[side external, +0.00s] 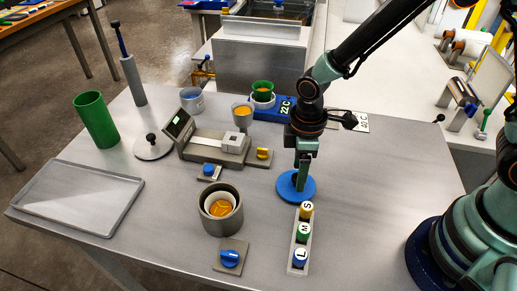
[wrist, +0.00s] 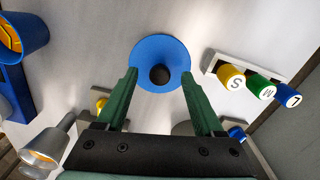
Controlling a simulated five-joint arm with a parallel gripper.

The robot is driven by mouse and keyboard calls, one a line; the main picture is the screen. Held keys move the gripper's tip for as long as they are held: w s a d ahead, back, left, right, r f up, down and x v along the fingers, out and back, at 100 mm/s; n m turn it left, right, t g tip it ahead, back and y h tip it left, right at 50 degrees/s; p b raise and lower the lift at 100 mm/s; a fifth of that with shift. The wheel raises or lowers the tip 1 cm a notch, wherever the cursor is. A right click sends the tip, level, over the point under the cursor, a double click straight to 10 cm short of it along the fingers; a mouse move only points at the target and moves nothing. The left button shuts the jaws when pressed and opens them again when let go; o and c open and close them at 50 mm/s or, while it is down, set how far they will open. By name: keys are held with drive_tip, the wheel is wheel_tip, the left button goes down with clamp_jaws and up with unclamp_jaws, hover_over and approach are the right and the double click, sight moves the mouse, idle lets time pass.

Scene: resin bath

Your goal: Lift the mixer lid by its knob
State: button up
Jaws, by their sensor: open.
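A round blue lid (side external: 296,187) lies flat on the grey table, right of centre. In the wrist view the blue lid (wrist: 160,50) shows a dark round knob (wrist: 160,74) near its middle. My gripper (side external: 301,182) points down over this lid in the side view, and the knob there is hidden behind the fingers. In the wrist view my gripper (wrist: 160,80) is open, with one green finger on each side of the knob and gaps between. I cannot tell the exact height of the fingertips. A pale disc with a black knob (side external: 152,146) lies at left.
A rack (side external: 299,244) with yellow, green and blue S, M, L pieces stands close in front of the lid. A grey pot (side external: 221,208) with orange contents stands to the left. A green cup (side external: 96,119) and tray (side external: 80,196) are farther left. The table's right side is clear.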

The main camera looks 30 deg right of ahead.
drive_tip(key=shift+f, duration=0.45)
clamp_jaws()
drive_tip(key=shift+r, duration=0.2)
